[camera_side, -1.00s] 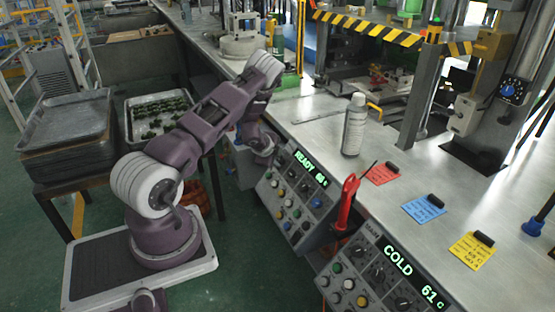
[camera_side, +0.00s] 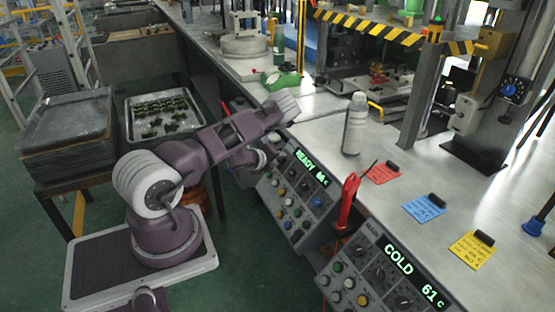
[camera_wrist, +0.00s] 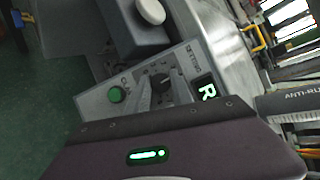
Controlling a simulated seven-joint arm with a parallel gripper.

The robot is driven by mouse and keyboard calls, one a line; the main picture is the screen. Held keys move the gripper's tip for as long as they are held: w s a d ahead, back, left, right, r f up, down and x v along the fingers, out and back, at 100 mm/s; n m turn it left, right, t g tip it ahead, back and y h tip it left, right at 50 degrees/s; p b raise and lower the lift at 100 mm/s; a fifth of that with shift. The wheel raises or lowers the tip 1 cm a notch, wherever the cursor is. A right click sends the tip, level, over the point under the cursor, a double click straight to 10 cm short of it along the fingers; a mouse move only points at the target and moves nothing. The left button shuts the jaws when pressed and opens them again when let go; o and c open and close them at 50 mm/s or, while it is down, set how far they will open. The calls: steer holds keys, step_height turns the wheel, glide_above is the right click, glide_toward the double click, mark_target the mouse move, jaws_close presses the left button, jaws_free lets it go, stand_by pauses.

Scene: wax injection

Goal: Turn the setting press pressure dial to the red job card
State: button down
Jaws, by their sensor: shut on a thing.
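The setting press console (camera_side: 283,215) has a lit READY display and rows of knobs and buttons in the side view. My gripper (camera_side: 263,166) is at its upper left corner, with its fingertips mostly hidden by the wrist. In the wrist view, a black dial (camera_wrist: 160,83) sits on the grey panel beside a green button (camera_wrist: 117,95). My gripper's fingers (camera_wrist: 155,95) are at this dial, shut on it, partly hidden by my gripper body. The dial's scale is too small to read. The red job card (camera_side: 382,174) lies on the bench under a black clip.
A blue card (camera_side: 423,209) and a yellow card (camera_side: 472,250) lie to the right of the red one. A spray can (camera_side: 354,125) stands upright behind a red-handled tool (camera_side: 347,202). A second console (camera_side: 385,282) reads COLD. A green device (camera_side: 283,80) is on the bench.

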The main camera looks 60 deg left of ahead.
steer(key=shift+d+m, duration=0.1)
steer(key=shift+m, duration=0.3)
steer(key=c, duration=1.1)
jaws_free()
steer(key=v, duration=0.7)
steer(key=shift+f, duration=0.1)
